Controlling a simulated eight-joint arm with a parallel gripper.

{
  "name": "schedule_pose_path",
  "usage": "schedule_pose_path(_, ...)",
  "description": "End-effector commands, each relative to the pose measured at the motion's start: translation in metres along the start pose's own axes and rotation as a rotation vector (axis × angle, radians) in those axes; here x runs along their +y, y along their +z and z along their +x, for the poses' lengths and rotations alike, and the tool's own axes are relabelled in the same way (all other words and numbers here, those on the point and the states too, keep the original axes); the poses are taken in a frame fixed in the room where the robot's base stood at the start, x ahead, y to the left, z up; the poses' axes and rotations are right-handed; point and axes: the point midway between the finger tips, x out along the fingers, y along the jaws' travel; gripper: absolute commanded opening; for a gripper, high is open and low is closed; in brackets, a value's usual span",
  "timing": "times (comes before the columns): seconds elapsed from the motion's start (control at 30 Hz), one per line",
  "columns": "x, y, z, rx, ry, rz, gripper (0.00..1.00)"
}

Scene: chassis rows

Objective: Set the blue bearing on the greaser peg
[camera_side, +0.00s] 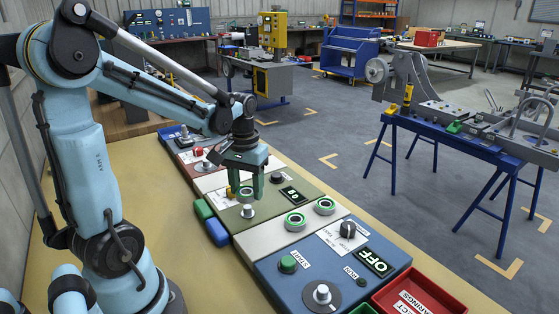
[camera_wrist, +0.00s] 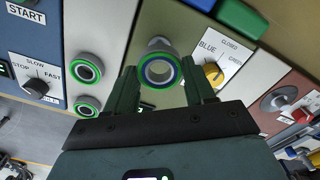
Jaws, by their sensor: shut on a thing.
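My gripper (camera_side: 245,187) is low over the olive-green panel (camera_side: 276,212), its two fingers around the blue bearing (camera_side: 245,195). In the wrist view, this bearing (camera_wrist: 160,71) is a grey ring with a blue inner band, shut between my fingertips (camera_wrist: 160,80). The greaser peg (camera_side: 247,211), a short grey post, stands on the same panel, nearer the side camera than the bearing. In the wrist view, the peg (camera_wrist: 158,44) shows just past the ring's upper edge. The bearing looks apart from the peg; its height over the panel is hard to judge.
Two green-banded bearings (camera_side: 296,221) (camera_side: 324,206) sit on the pale panel beside. A yellow selector knob (camera_wrist: 213,72) is close to my finger. A blue panel (camera_side: 330,262) carries a START button and dial. A red reject tray (camera_side: 410,296) stands at the front right.

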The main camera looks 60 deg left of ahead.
Motion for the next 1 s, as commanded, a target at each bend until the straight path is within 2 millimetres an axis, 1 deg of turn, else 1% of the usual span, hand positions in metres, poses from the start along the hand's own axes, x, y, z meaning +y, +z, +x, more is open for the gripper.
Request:
schedule_pose_path(0.3,0.0,0.0,0.024,0.0,0.0,0.001,0.19)
schedule_pose_path(0.5,0.0,0.0,0.035,0.0,0.0,0.001,0.19)
schedule_pose_path(0.7,0.0,0.0,0.042,0.0,0.0,0.0,0.19)
schedule_pose_path(1.0,0.0,0.0,0.043,0.0,0.0,0.0,0.19)
